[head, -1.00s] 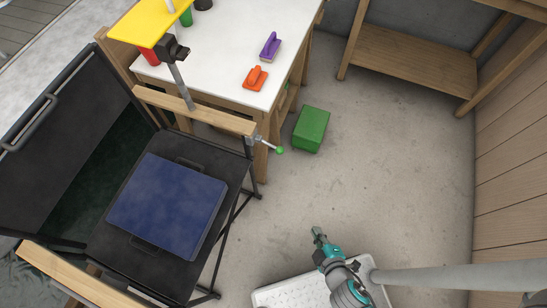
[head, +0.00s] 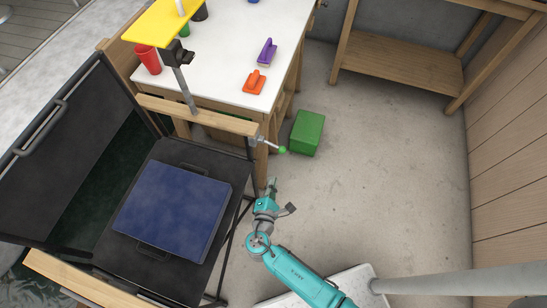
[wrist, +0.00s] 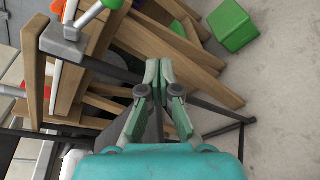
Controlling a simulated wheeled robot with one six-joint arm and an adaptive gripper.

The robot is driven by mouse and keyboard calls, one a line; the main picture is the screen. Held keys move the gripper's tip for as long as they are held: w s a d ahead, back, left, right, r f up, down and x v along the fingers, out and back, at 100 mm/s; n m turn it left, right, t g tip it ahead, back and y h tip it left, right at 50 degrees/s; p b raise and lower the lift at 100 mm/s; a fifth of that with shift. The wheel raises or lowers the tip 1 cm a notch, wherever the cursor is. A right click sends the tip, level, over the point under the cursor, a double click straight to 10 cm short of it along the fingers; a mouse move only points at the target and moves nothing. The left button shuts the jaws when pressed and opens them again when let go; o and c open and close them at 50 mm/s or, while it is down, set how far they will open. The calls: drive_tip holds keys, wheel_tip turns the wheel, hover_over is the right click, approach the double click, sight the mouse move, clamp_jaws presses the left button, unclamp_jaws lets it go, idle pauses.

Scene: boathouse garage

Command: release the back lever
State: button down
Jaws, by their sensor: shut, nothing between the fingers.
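The back lever (head: 283,149) is a short metal rod with a green ball knob. The folding chair has a dark backrest (head: 58,140) and a blue seat cushion (head: 175,212).
A green box (head: 307,133) sits on the floor right of the lever. A yellow panel (head: 160,18) rises above the armrest. Floor to the right is clear.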

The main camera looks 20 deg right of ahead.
sight(273, 145)
drive_tip(key=shift+n+t+h, duration=0.3)
drive_tip(key=shift+t+h, duration=0.1)
drive_tip(key=shift+t, duration=0.1)
drive_tip(key=w+a+r, duration=0.2)
drive_tip(key=a, duration=0.1)
drive_tip(key=shift+r, duration=0.2)
drive_tip(key=w+d+r, duration=0.1)
drive_tip(key=w+d, duration=0.5)
drive_tip(key=d, duration=0.1)
drive_tip(key=shift+r, duration=0.35)
